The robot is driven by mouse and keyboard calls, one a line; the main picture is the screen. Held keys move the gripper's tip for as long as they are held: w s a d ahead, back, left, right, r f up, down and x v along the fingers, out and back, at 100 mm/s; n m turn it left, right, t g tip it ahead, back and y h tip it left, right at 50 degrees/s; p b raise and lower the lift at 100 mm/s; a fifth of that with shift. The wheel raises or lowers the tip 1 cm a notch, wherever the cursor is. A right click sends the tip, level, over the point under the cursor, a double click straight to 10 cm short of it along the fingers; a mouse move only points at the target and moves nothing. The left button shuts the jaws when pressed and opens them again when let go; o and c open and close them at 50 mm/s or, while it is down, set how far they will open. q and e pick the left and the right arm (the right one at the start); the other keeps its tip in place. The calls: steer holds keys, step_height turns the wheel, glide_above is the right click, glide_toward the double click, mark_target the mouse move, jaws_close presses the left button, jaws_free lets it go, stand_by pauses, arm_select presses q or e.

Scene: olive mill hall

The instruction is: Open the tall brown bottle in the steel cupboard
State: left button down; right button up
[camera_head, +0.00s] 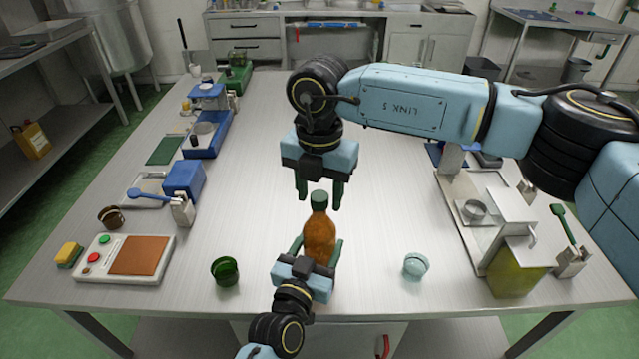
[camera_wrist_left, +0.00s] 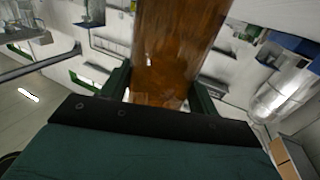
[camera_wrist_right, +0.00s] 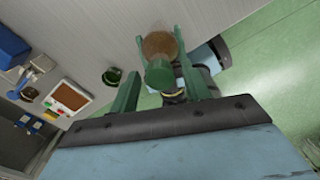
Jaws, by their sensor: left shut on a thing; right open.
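A brown bottle (camera_head: 319,238) with a green cap (camera_head: 318,199) stands upright over the steel table (camera_head: 380,230), near its front middle. My left gripper (camera_head: 318,250) is shut on the bottle's body from the front. The brown body also fills the top of the left wrist view (camera_wrist_left: 175,50). My right gripper (camera_head: 319,196) points down with its fingers open on either side of the cap. In the right wrist view the cap (camera_wrist_right: 159,74) shows between the open fingers (camera_wrist_right: 160,75). I cannot tell whether either finger touches the cap. The bottle's base is partly hidden by my left gripper.
A green glass (camera_head: 225,271) stands left of the bottle and a pale blue cup (camera_head: 415,266) right of it. A white panel with buttons (camera_head: 125,258) lies at the left. A yellow-green container (camera_head: 516,272) stands at the right. The table behind the bottle is clear.

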steer(key=c, duration=1)
steer(key=n, duration=0.4)
steer(key=shift+n, duration=0.3)
steer(key=n, duration=0.3)
steer(key=shift+n, duration=0.4)
steer(key=n, duration=0.7)
steer(key=shift+r, duration=0.1)
steer(key=n, duration=0.3)
steer(key=shift+n, duration=0.4)
steer(key=n, duration=1.3)
steer(key=shift+n, duration=0.3)
